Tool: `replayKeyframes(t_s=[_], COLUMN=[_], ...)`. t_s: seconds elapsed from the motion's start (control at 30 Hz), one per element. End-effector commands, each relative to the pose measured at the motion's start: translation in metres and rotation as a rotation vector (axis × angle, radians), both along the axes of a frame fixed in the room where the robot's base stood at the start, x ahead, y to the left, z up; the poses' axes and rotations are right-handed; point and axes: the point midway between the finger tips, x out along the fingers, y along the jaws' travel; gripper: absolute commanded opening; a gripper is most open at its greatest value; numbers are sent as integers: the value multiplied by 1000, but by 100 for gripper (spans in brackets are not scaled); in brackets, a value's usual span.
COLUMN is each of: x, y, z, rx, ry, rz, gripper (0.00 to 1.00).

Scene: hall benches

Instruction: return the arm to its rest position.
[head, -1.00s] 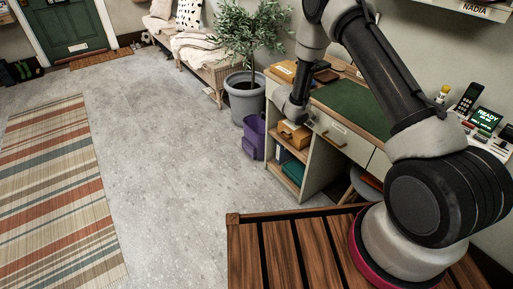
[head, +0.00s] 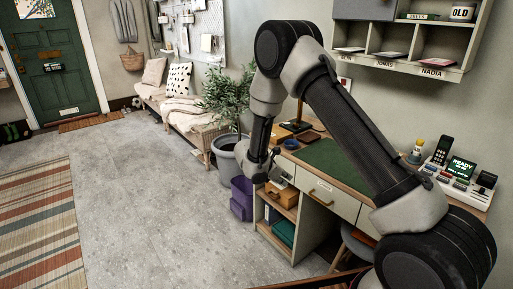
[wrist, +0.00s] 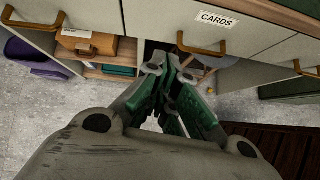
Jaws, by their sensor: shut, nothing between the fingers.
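My arm (head: 355,125) rises from the lower right of the head view, bends at a high elbow near the top middle, and hangs down at the left front of the desk. My gripper (wrist: 172,78) shows in the wrist view with its green-padded fingers together and nothing between them. It points toward the desk front, below the drawer labelled CARDS (wrist: 217,20). In the head view the gripper end is small and partly hidden, beside the desk's open shelves. I cannot tell its exact gap to the desk.
The desk (head: 331,193) has a green top and open shelves. A wooden box (head: 281,196) sits on a shelf. A purple bin (head: 241,199) and a potted plant (head: 226,152) stand left of it. Pigeonholes (head: 420,45) hang above. The floor (head: 135,190) at left is open.

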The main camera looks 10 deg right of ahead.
Motion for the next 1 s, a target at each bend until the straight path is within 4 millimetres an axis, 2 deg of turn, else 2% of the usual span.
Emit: replayKeyframes(t_s=[0.1,0.17,0.3,0.5,0.7,0.9,1.0], x=[-38,-59,-100,-162,-235,-300,-327], y=[-23,-35,-59,-85,-98,-99,-98], z=[-4,11,60,135,206,258,278], rx=[3,18,75,199,396,639,775], ry=[8,-14,-86,-200,-313,-407,-456], rz=[-169,-289,-554,-916,-1282,-1556,-1648], gripper=[0,0,0,0,0,0,0])
